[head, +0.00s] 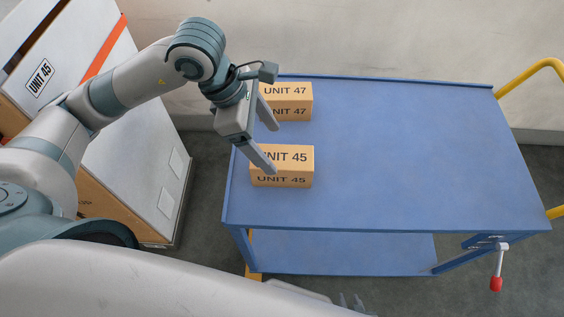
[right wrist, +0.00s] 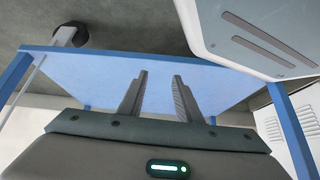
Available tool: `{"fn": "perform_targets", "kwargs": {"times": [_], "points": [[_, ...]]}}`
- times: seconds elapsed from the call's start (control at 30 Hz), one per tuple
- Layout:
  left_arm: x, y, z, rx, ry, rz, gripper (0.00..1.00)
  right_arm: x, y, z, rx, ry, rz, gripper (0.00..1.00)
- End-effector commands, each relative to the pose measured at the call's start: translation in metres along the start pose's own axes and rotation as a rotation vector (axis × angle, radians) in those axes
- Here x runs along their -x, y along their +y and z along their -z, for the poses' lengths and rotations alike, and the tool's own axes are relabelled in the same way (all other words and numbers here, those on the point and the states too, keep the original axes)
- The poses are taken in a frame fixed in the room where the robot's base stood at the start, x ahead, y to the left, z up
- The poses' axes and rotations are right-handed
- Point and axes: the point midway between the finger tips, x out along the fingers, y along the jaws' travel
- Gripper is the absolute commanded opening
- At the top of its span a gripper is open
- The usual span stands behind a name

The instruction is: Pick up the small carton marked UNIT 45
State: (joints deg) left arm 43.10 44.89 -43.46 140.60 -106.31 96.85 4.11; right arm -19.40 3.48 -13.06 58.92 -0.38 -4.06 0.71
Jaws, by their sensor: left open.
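The small tan carton marked UNIT 45 (head: 290,168) sits near the left edge of the blue cart top. My left gripper (head: 272,148) is open and empty above the cart's left side. One finger overlaps the UNIT 45 carton's left part in the head view and hides some of its lettering. The other finger points toward the gap between this carton and the one behind it. I cannot tell whether the finger touches the carton. My right gripper (right wrist: 160,80) shows in the right wrist view, fingers apart with nothing between them.
A similar carton marked UNIT 47 (head: 297,103) stands behind. A large white case (head: 115,130), also marked UNIT 45, stands on the floor at left. The blue cart top (head: 420,150) is clear at right. A red-ended crank (head: 496,282) and yellow handle (head: 530,75) stick out.

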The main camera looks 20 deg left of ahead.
Motion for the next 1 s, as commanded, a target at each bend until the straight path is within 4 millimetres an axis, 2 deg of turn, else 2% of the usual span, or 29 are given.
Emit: {"fn": "perform_targets", "kwargs": {"times": [0.2, 0.33, 0.47, 0.83, 1.0], "points": [[-0.037, -0.001, 0.000, 0.000, 0.002, 0.004, 0.75, 0.008, 0.005, -0.027, 0.001, -0.067, -0.007, 0.31], [-0.052, -0.001, 0.000, 0.001, 0.001, 0.003, 0.75, 0.011, 0.007, -0.043, 0.002, -0.105, -0.009, 0.31], [-0.058, 0.000, 0.000, -0.002, 0.001, 0.000, 0.75, 0.012, 0.008, -0.051, 0.002, -0.123, -0.010, 0.31], [-0.059, 0.000, 0.000, -0.001, 0.001, 0.000, 0.75, 0.011, 0.009, -0.045, 0.002, -0.113, -0.010, 0.31], [-0.066, 0.001, -0.001, 0.002, 0.001, 0.002, 0.75, 0.015, 0.009, -0.047, 0.002, -0.125, -0.011, 0.31]]}}
